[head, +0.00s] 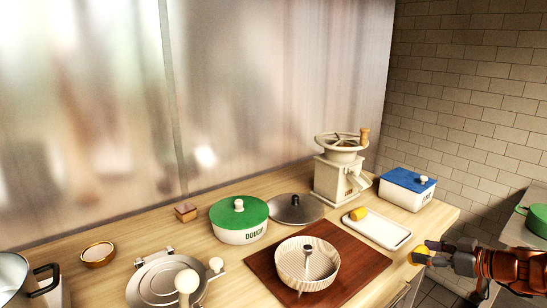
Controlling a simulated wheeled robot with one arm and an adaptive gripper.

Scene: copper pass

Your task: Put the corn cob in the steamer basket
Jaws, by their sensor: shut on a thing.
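My gripper (421,254) is at the right, by the counter's front right edge. It is shut on a small yellow thing that looks like the corn cob (417,258); the fingers cover much of it. The steamer basket (322,280), a pale ribbed round bowl with a central post, stands on a dark brown board to the left of my gripper. It looks empty apart from the post. Another short yellow piece (359,213) lies at the left end of a white tray (391,246), behind my gripper and to its left.
The brown board (352,270) lies under the basket. A lidded green-and-white dough pot (240,222), a grey lid (280,212), a grinder (333,182) and a blue-lidded box (406,193) stand behind. A round metal press (155,285) and a pot (15,272) are at the left.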

